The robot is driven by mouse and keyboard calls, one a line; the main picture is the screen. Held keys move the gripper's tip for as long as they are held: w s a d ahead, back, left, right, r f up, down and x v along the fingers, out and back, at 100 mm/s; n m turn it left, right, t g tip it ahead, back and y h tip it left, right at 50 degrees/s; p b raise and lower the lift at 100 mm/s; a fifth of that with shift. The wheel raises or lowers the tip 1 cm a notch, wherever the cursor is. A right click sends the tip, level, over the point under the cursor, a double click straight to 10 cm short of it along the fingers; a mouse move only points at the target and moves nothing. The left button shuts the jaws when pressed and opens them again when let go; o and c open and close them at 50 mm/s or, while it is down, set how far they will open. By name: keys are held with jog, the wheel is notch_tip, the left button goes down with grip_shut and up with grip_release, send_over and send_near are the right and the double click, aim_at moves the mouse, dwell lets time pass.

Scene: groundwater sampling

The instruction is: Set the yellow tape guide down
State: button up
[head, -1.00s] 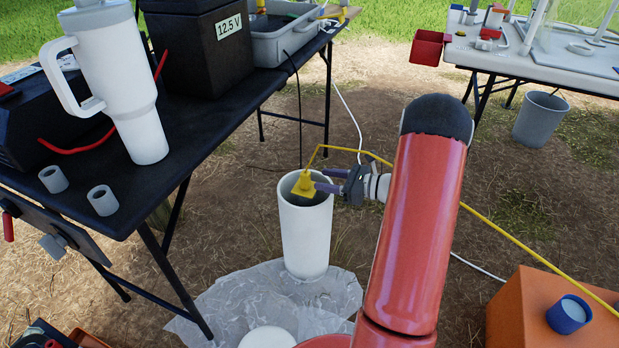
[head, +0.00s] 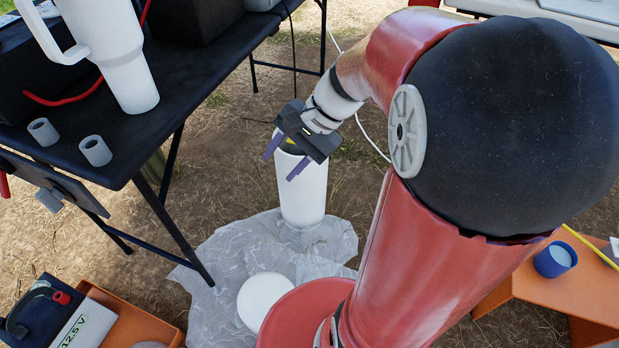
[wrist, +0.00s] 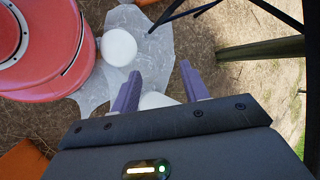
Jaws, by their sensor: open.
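The yellow tape guide (head: 290,141) shows only as a small yellow patch at the mouth of the white standpipe (head: 304,195) in the head view. My gripper hides most of it, so I cannot tell exactly how it sits. In the wrist view the fingers of my gripper (wrist: 160,72) are spread apart. A piece of the white pipe (wrist: 156,100) shows between them, and the guide is not seen there.
A crumpled plastic sheet (head: 228,262) lies under the pipe, with a white round object (head: 262,297) on it. The black table (head: 150,135) stands close on the left. Yellow tape (head: 590,246) shows at the right near an orange box (head: 545,285) with a blue cup (head: 555,260).

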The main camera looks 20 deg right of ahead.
jog(key=s+r+n+t+h, duration=0.3)
jog(key=s+r+n+h, duration=0.2)
jog(key=s+n, duration=0.5)
jog(key=shift+s+d+t+h, duration=0.15)
jog(key=shift+s+t+h, duration=0.2)
jog(key=shift+h, duration=0.65)
jog(key=shift+c, duration=0.2)
